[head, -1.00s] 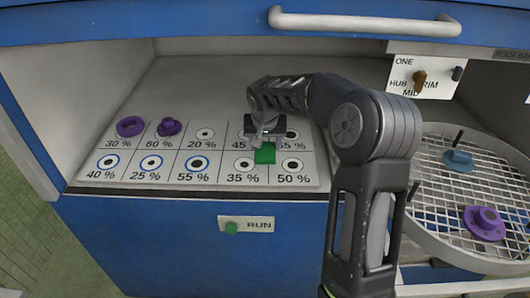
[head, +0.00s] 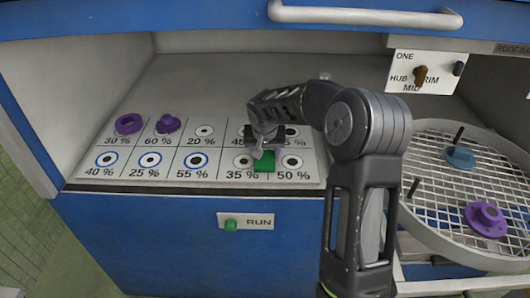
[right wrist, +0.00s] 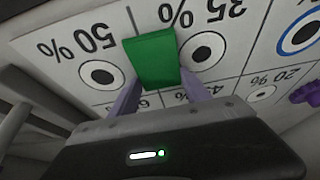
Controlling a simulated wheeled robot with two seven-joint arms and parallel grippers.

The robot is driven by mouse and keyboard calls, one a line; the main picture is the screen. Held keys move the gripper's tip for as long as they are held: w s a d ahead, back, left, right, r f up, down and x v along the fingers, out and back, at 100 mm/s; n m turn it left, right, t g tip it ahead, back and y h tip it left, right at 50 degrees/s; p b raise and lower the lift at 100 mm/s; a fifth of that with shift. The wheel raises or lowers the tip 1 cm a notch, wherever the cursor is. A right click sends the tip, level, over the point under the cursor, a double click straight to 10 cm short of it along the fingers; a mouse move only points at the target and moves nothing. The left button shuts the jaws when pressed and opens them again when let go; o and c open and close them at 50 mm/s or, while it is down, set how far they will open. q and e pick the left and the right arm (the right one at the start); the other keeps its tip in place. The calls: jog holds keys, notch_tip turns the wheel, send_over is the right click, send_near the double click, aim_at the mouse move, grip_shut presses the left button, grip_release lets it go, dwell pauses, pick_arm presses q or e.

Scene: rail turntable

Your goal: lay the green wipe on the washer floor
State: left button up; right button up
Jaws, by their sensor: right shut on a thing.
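The green wipe (head: 264,161) is a small green block-like piece over the white percent board, between the 35 % and 50 % cells. My right gripper (head: 265,147) is shut on it from behind. In the right wrist view, the wipe (right wrist: 154,62) sits between the two fingers of the right gripper (right wrist: 158,88) and hides part of the board. I cannot tell whether the wipe touches the board. No surface is labelled as the washer floor. My left gripper is not in view.
The percent board (head: 105,172) holds a purple ring (head: 128,124) and a purple knob-like piece (head: 168,125). At right, a round mesh basket (head: 440,215) has upright pegs, a blue piece (head: 459,158) and a purple flanged piece (head: 486,220). A RUN switch (head: 231,225) is on the blue front.

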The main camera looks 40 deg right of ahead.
aim_at(265, 166)
jog(key=shift+f, duration=0.1)
jog(key=o, duration=1.2)
jog(key=shift+a+f, duration=0.1)
jog(key=shift+s, duration=0.15)
jog(key=shift+s+d+f, duration=0.15)
jog(key=shift+d, duration=0.05)
jog(key=shift+d+r+p, duration=0.1)
jog(key=shift+r+p, duration=0.45)
jog(key=shift+p, duration=0.15)
jog(key=shift+r, duration=0.35)
jog(key=v, duration=1.1)
jog(key=shift+a+r+b, duration=0.3)
jog(key=shift+r+b, duration=0.05)
jog(key=shift+r, duration=0.05)
